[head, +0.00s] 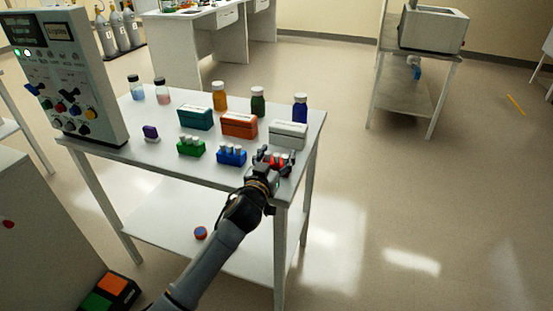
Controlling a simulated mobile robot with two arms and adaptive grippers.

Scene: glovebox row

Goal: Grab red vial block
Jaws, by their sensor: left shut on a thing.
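The red vial block (277,164) is at the front right of the white table, with pale vial tops showing. My left gripper (272,157) reaches it from the front and is shut on it, its dark fingers hiding part of the block. I cannot tell whether the block still touches the table. The blue vial block (231,156) is just left of the gripper, and the green vial block (190,148) is further left. My right gripper is not in view.
A small purple item (151,133) and a control panel (68,75) stand at left. The white table (165,140) has bare space at front left.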

